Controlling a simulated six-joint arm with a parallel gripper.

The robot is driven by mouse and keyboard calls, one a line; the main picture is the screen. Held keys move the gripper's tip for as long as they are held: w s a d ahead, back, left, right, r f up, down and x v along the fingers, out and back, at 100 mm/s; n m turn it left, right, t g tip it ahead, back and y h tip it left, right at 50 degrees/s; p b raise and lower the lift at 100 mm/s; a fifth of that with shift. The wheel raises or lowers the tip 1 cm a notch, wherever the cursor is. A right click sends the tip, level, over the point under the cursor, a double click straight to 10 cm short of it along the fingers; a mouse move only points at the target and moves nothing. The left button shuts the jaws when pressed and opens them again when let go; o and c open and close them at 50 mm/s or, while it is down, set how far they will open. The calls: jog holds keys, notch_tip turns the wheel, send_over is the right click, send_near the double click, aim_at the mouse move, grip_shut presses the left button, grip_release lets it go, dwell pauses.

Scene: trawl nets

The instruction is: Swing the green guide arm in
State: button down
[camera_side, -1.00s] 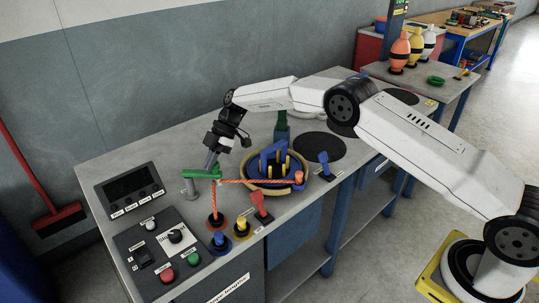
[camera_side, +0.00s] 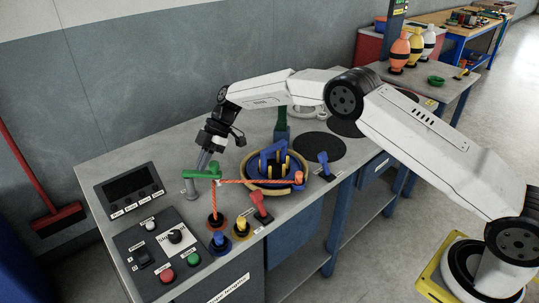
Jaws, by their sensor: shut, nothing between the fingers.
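My gripper (camera_side: 202,163) is shut and empty, pointing down just behind the guide arm. I cannot tell whether its fingertips touch the arm.
A control panel (camera_side: 150,245) with buttons and a dark display box (camera_side: 130,188) stand at the left. Blue (camera_side: 219,240), yellow (camera_side: 241,228) and red (camera_side: 261,207) pieces stand in front of the basket. A blue lever (camera_side: 324,163) is at its right. The bench's back left is clear.

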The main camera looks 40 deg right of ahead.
jog(key=v, duration=0.5)
jog(key=w+v, duration=0.1)
jog(key=v, duration=0.1)
jog(key=shift+d+r, duration=0.1)
jog(key=shift+r, duration=0.25)
jog(key=s+d+f+m+t+h, duration=0.1)
jog(key=s+d+m, duration=0.3)
jog(key=s, duration=0.7)
jog(key=s+d+f+m+t+h, duration=0.1)
jog(key=s+d+m+h, duration=0.3)
jog(key=s+m, duration=0.5)
jog(key=s+d+f+m+t+h, duration=0.1)
jog(key=s+d+m+h, duration=0.2)
jog(key=s, duration=1.1)
jog(key=d+m, duration=0.2)
jog(key=m, duration=0.1)
jog(key=shift+m+t, duration=0.3)
jog(key=shift+t, duration=0.1)
jog(key=shift+s, duration=0.15)
